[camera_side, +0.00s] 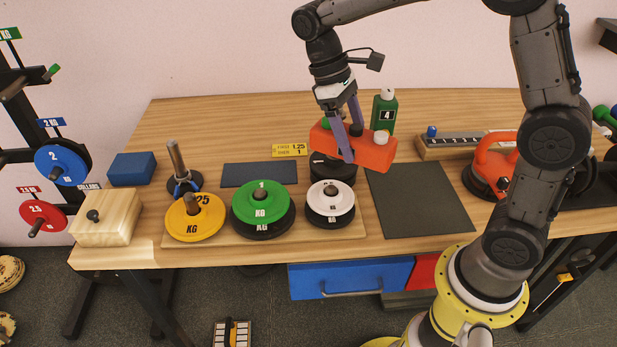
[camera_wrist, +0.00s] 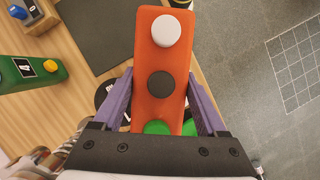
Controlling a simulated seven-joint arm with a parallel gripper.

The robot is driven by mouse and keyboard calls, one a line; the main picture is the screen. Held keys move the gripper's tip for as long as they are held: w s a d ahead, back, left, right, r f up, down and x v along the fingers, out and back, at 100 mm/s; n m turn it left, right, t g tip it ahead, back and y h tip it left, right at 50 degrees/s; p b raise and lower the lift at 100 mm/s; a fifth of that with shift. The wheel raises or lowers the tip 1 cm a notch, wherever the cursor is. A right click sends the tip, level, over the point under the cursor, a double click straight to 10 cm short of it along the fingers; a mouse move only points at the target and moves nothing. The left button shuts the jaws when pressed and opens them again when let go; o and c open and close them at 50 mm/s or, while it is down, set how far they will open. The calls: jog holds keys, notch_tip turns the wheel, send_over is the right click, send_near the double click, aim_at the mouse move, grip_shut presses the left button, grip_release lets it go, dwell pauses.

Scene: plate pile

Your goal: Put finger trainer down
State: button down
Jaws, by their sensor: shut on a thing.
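The finger trainer (camera_side: 375,153) is an orange-red block with white, black and green round buttons on top. My gripper (camera_side: 347,138) is shut on it, with one purple finger on each long side, and holds it above the table near the small plate piles. In the wrist view the finger trainer (camera_wrist: 150,57) runs lengthwise between the purple fingers of my gripper (camera_wrist: 160,100). Its green button is partly hidden by the gripper body. A dark plate pile (camera_side: 333,168) stands partly hidden below and behind it.
Yellow (camera_side: 190,226), green (camera_side: 262,198) and white-topped (camera_side: 331,199) plate piles stand on a wooden board at the front. A bare dark mat (camera_side: 420,200) lies to the right. An orange-handled object (camera_side: 490,165) sits farther right.

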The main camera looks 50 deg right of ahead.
jog(key=w+m, duration=0.1)
jog(key=w, duration=0.1)
jog(key=w+a+f, duration=0.1)
jog(key=w, duration=0.2)
jog(key=w+a+m+y, duration=0.1)
jog(key=w, duration=0.2)
jog(key=shift+a+f+m, duration=0.2)
jog(key=shift+m, duration=0.1)
jog(key=w+d+f+m+y, duration=0.1)
jog(key=w+d+f+m, duration=0.25)
jog(key=w, duration=0.25)
jog(key=s+a+r+m+t+y, duration=0.2)
jog(key=s+a+r+m, duration=0.4)
jog(key=s+r, duration=0.25)
send_over(418, 200)
jog(key=w+d, duration=0.1)
jog(key=shift+n+g, duration=0.35)
jog(key=shift+g, duration=0.05)
notch_tip(418, 200, down, 14)
jog(key=shift+d+f, duration=0.1)
jog(key=shift+f, duration=0.15)
jog(key=shift+w+f, duration=0.1)
jog(key=shift+f, duration=2.2)
jog(key=shift+f, duration=0.15)
